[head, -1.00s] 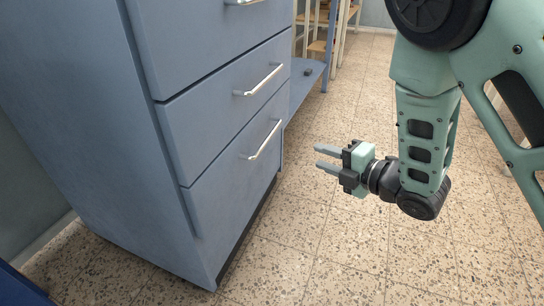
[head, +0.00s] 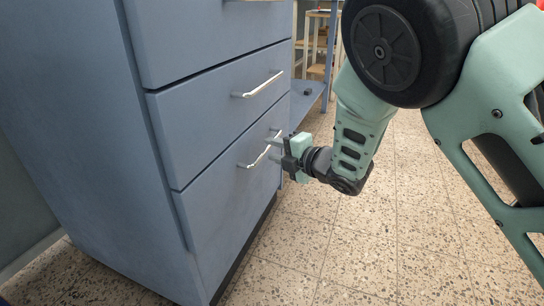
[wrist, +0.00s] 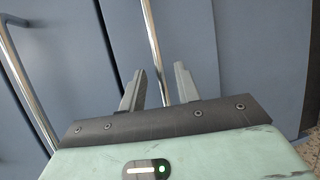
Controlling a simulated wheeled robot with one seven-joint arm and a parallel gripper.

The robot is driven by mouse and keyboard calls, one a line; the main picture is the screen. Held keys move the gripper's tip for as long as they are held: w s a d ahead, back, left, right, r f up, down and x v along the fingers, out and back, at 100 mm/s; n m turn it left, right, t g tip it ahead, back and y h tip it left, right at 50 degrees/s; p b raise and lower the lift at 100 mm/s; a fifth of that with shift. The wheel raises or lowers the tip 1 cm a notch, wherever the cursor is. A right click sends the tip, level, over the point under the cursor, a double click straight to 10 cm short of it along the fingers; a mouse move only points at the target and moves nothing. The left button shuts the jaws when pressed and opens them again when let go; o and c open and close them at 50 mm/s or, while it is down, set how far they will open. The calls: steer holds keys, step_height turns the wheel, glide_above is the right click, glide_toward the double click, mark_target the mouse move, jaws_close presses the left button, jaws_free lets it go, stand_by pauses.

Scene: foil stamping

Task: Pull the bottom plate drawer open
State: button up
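The bottom plate drawer (head: 220,215) is the lowest blue-grey front of the cabinet, and it sits flush with the body. Its silver bar handle (head: 255,158) is partly hidden by my gripper (head: 271,147) in the head view. In the wrist view my gripper (wrist: 160,88) has its two grey fingers apart, one on each side of the bar handle (wrist: 154,45). The handle runs down between the fingertips. I cannot tell whether either finger touches the bar.
The middle drawer (head: 215,105) above is shut, with its own silver handle (head: 262,86) just over my gripper. A blue shelf unit (head: 308,98) stands beyond the cabinet. The speckled tile floor (head: 390,250) in front is clear.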

steer(key=shift+w+a+f, duration=0.1)
steer(key=shift+w+a, duration=0.4)
steer(key=shift+a, duration=0.05)
jaws_close()
